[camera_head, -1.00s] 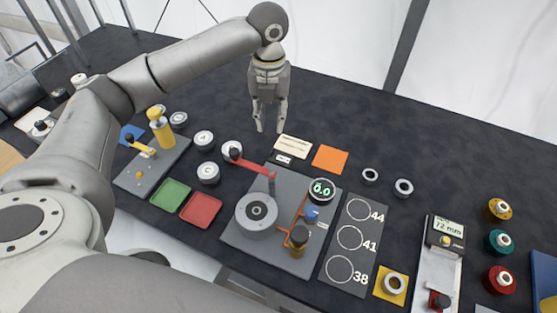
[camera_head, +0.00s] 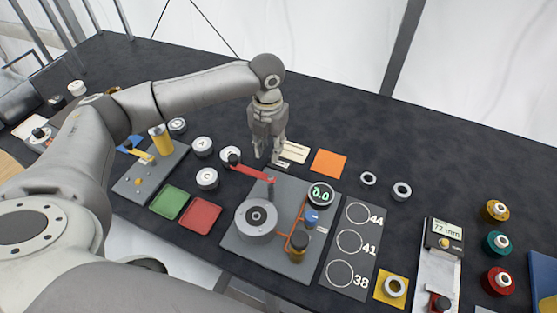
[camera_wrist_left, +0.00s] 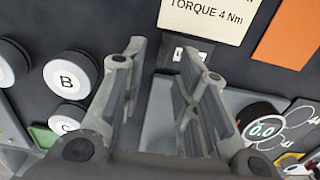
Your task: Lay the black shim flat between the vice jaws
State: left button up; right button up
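My left gripper (camera_head: 268,160) points down over the table, just behind the grey plate. Its fingers are apart and nothing is between them in the left wrist view (camera_wrist_left: 165,48). A small dark piece with a white label (camera_wrist_left: 181,50), possibly the black shim, lies beyond the fingertips, partly covered by the right-hand finger. In the head view the fingers partly hide that spot. I cannot clearly make out the vice jaws; the grey device with the 72 mm display (camera_head: 443,236) and a red knob stands at the right. My right gripper is not in view.
A cream TORQUE 4 Nm card (camera_wrist_left: 212,12) and an orange square (camera_head: 329,163) lie close to the gripper. The grey plate (camera_head: 240,238) carries a red lever (camera_head: 252,172), a round disc and a 0.0 gauge (camera_head: 320,194).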

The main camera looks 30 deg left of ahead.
pick_arm(q)
jog(key=shift+f, duration=1.45)
grip_shut()
jog(key=shift+r, duration=0.2)
jog(key=shift+r+b, duration=0.3)
jog(key=shift+r, duration=0.35)
jog(key=s+d+r+b, duration=0.2)
jog(key=s+d+r, duration=0.5)
jog(key=s+r, duration=0.4)
jog(key=shift+s+d+r, duration=0.25)
jog(key=shift+s, duration=0.2)
jog(key=shift+s, duration=0.1)
